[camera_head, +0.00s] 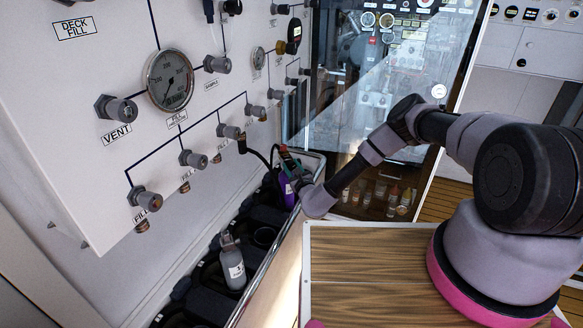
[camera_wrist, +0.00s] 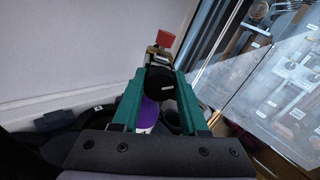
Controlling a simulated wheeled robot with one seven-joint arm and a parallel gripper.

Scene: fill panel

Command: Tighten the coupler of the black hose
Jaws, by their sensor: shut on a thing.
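In the wrist view, my gripper (camera_wrist: 160,78) has a green finger on each side of a black round part (camera_wrist: 160,84) and is shut on it. I cannot tell whether this part is the hose's coupler. A brass fitting with a red knob (camera_wrist: 165,39) sits just beyond it. A purple bottle (camera_wrist: 148,115) shows below, between the fingers; it also shows in the head view (camera_head: 287,188). The black hose (camera_head: 258,155) runs in the head view from a panel fill fitting (camera_head: 241,142) towards the bottle's top, where my gripper partly hides its end.
The white fill panel (camera_head: 90,170) carries gauges and several fittings on the left. A grey bottle (camera_head: 232,262) stands in the black rack below it. A wooden top (camera_head: 400,265) lies at front right. A glass-fronted cabinet (camera_head: 375,70) stands behind.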

